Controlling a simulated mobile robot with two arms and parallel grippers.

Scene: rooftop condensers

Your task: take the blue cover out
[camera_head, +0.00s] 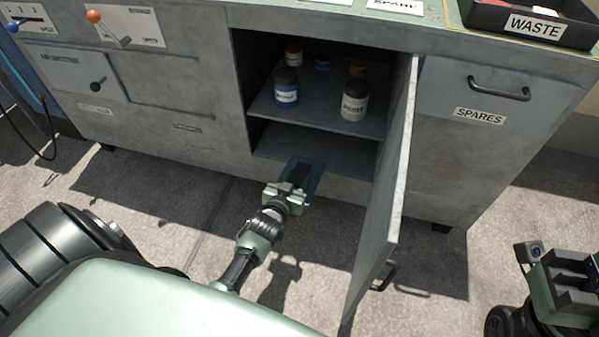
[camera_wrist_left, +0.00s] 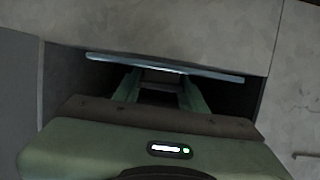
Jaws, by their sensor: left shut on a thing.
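The blue cover (camera_head: 316,181) is a thin flat plate at the front of the open cabinet's lower compartment. My left gripper (camera_head: 298,177) is shut on it, reaching in from the front. In the left wrist view the cover (camera_wrist_left: 205,73) shows edge-on as a pale blue strip across the fingers of my left gripper (camera_wrist_left: 160,84). The gripper hides part of the cover in the head view. I cannot tell whether the cover touches the compartment floor. My right gripper (camera_head: 570,287) is at the lower right, away from the cabinet; its jaw opening is unclear.
The cabinet door (camera_head: 385,190) stands open to the right of my left gripper. Several jars, including a white one (camera_head: 354,99) and a dark one (camera_head: 286,86), stand on the upper shelf (camera_head: 318,112). The SPARES drawer (camera_head: 480,115) is shut. A black WASTE tray (camera_head: 530,25) sits on top.

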